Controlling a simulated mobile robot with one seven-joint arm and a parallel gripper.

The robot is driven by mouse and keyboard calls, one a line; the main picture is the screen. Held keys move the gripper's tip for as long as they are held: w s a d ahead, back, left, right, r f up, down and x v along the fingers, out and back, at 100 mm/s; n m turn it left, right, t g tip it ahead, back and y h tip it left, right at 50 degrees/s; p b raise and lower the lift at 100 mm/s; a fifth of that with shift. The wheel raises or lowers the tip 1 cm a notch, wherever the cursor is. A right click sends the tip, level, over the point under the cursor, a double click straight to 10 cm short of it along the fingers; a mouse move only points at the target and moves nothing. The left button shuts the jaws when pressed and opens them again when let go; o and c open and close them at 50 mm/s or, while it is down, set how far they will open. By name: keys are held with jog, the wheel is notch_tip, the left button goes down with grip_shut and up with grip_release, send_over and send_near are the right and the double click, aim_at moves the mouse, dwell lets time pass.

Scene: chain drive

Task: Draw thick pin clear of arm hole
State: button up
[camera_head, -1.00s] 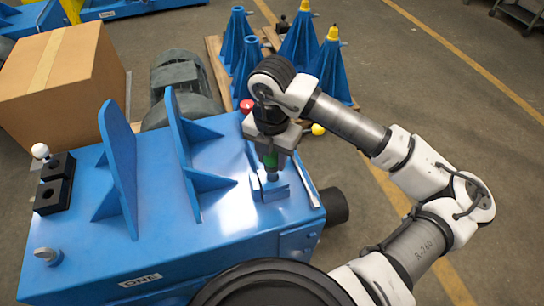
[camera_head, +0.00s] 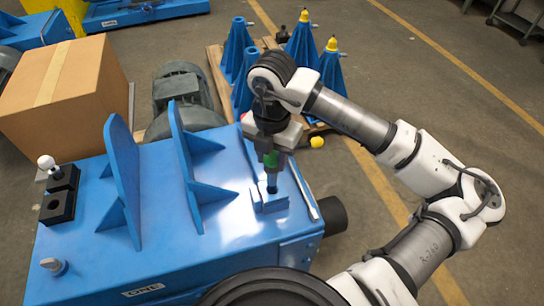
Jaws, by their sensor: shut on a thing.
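My gripper (camera_head: 270,160) is above the right end of the blue machine housing (camera_head: 160,250), pointing down. It is shut on the thick pin (camera_head: 272,181), which has a green part between the jaws and a dark shank below. The pin stands about upright over a small blue arm block (camera_head: 269,203) on the housing top. The shank's lower end meets the block in the picture. I cannot tell whether its tip is still inside the hole. The hole itself is hidden.
Two upright blue plates (camera_head: 185,165) with gussets stand left of the pin. A black block (camera_head: 60,195) with a white ball knob is at the far left. A grey motor (camera_head: 185,100), a cardboard box (camera_head: 65,90) and blue cones (camera_head: 302,45) stand behind.

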jog(key=shift+r+p, duration=0.65)
jog(key=shift+r, duration=0.9)
